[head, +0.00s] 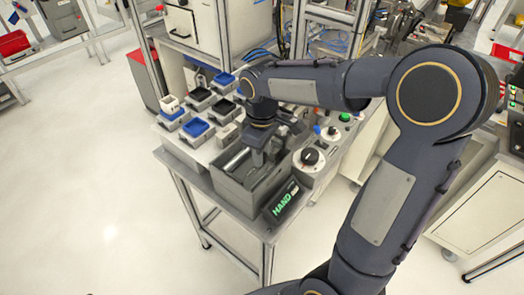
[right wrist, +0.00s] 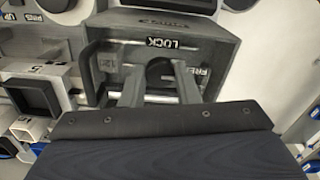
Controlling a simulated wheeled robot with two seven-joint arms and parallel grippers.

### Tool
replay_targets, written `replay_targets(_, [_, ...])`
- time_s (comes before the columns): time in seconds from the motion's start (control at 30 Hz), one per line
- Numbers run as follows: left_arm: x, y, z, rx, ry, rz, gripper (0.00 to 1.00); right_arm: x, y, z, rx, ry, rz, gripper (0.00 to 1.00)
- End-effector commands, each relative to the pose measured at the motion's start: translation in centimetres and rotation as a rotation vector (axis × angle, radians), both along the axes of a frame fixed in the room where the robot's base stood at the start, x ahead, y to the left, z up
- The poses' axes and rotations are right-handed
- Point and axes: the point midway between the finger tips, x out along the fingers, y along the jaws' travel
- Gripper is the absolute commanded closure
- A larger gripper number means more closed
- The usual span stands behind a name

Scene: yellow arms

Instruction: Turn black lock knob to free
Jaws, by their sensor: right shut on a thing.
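My right gripper (head: 262,155) points down into the open grey box (head: 224,184) near the table's front corner. In the right wrist view the two fingers (right wrist: 160,82) stand a little apart, between a LOCK label (right wrist: 174,43) and a partly covered FREE label. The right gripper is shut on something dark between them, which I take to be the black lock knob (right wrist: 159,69). The fingers and wrist hide most of it, so its angle cannot be told. My left gripper is not in view.
Blue and black trays (head: 196,128) stand left of and behind the box. A black-knobbed round dial (head: 310,157), a green button (head: 345,117) and a HAND display (head: 284,202) are close on the right. The floor at left is clear.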

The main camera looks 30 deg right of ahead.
Motion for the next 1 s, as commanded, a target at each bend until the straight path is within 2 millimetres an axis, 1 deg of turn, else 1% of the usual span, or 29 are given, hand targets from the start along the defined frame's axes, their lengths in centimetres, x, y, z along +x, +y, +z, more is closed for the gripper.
replay_targets(0.5, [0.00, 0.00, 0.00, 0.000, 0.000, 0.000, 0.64, 0.04, -0.02, 0.07, 0.000, -0.002, -0.022, 0.94])
replay_targets(0.53, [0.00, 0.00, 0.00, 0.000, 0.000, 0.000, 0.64, 0.04, -0.03, 0.07, 0.000, -0.002, -0.022, 0.70])
replay_targets(0.7, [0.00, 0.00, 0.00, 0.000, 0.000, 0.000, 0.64, 0.03, -0.02, 0.05, 0.000, -0.001, -0.021, 0.50])
replay_targets(1.0, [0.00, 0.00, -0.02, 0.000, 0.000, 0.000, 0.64, 0.04, 0.00, 0.24, 0.000, -0.001, -0.020, 0.50])
